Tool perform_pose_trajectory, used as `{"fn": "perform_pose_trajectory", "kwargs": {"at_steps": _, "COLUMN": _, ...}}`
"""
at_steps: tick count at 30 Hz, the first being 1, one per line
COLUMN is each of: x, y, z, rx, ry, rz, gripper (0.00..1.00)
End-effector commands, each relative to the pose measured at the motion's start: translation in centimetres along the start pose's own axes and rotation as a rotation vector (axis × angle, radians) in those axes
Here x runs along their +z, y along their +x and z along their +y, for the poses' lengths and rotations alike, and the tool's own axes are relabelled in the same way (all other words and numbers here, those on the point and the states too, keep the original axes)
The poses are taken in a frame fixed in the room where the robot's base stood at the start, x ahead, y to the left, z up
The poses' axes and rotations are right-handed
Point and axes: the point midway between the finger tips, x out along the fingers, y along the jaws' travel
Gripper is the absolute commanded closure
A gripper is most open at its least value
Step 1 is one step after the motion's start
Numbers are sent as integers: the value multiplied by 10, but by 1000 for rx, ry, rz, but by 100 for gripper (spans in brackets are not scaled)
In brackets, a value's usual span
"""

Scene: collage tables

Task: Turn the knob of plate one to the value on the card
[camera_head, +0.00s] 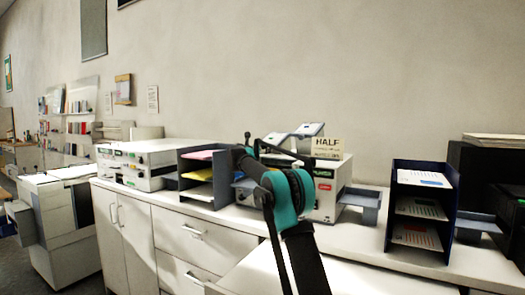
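A cream card (327,147) reading "HALF" in large letters stands on top of a white boxy machine (338,180) at the middle of the counter. Smaller lines below that word are too blurred to read. The machine's front has a green label and a red label. My dark and teal arm crosses in front of its left part, so I cannot make out a knob or a plate number there. The far end of my arm is near the machine's left side. My gripper's fingers cannot be told apart from the dark parts there.
A sorter with coloured sheets (198,172) stands left of my arm, beside another white machine (135,165). A dark sorter (421,208) with papers stands right on the white counter (345,240). A small grey tray (360,206) sits between it and the middle machine.

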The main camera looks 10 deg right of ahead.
Motion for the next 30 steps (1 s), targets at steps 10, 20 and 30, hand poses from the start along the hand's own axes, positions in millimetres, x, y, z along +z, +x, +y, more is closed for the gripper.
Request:
{"fn": "perform_pose_trajectory", "kwargs": {"at_steps": 10, "x": 0, "y": 0, "z": 0, "rx": 0, "ry": 0, "rz": 0, "gripper": 91}}
{"fn": "perform_pose_trajectory", "kwargs": {"at_steps": 20, "x": 0, "y": 0, "z": -1, "rx": 37, "ry": 112, "rz": 0, "gripper": 95}}
{"fn": "perform_pose_trajectory", "kwargs": {"at_steps": 30, "x": 0, "y": 0, "z": -1, "rx": 43, "ry": 133, "rz": 1, "gripper": 65}}
